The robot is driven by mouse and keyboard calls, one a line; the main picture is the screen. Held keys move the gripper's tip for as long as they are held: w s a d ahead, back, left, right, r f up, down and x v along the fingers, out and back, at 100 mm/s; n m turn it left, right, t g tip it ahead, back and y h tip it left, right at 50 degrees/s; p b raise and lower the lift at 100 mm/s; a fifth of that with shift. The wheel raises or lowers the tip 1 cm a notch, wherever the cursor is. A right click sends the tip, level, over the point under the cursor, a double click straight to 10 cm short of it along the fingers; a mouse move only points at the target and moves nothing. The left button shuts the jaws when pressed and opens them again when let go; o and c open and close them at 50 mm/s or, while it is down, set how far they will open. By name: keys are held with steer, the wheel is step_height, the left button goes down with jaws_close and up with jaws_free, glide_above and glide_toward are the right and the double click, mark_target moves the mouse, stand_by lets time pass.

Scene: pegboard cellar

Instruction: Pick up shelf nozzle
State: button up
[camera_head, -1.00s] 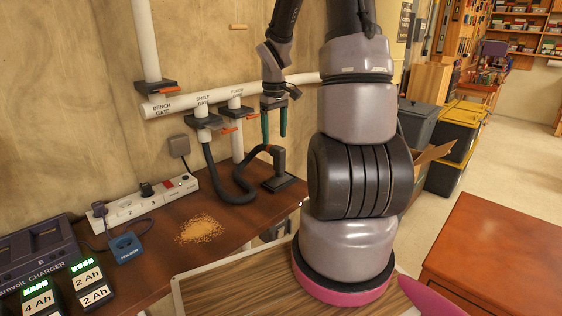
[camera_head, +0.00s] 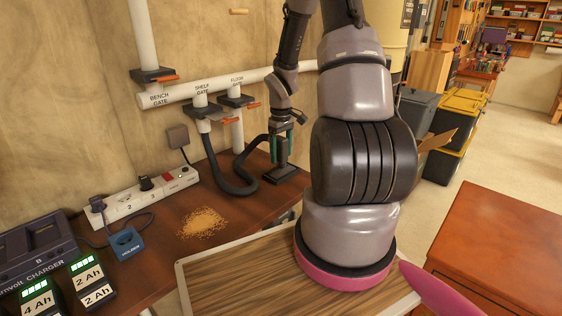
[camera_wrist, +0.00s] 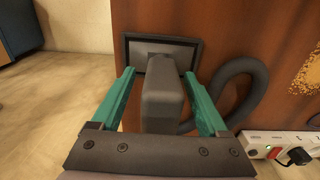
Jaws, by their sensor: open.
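The shelf nozzle (camera_head: 281,158) is a dark grey upright piece with a flat rectangular foot, standing on the brown bench near its right end. A dark hose (camera_head: 236,188) runs from it in a loop to the pipe under the shelf gate (camera_head: 202,112). My gripper (camera_head: 281,147) points down over the nozzle with its teal fingers on either side of the upper part. In the wrist view the nozzle (camera_wrist: 162,100) sits between the two open fingers (camera_wrist: 160,98), with gaps visible on both sides. The nozzle's top is partly hidden by my gripper in the head view.
A white pipe with several gates runs along the wall behind. A power strip (camera_head: 145,195), a sawdust pile (camera_head: 202,223), a blue holder (camera_head: 126,244) and a battery charger (camera_head: 36,255) occupy the bench to the left. The bench edge is close to the nozzle.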

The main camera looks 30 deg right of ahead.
steer(key=shift+f, duration=0.95)
steer(key=shift+c, duration=0.3)
jaws_close()
stand_by(0.4)
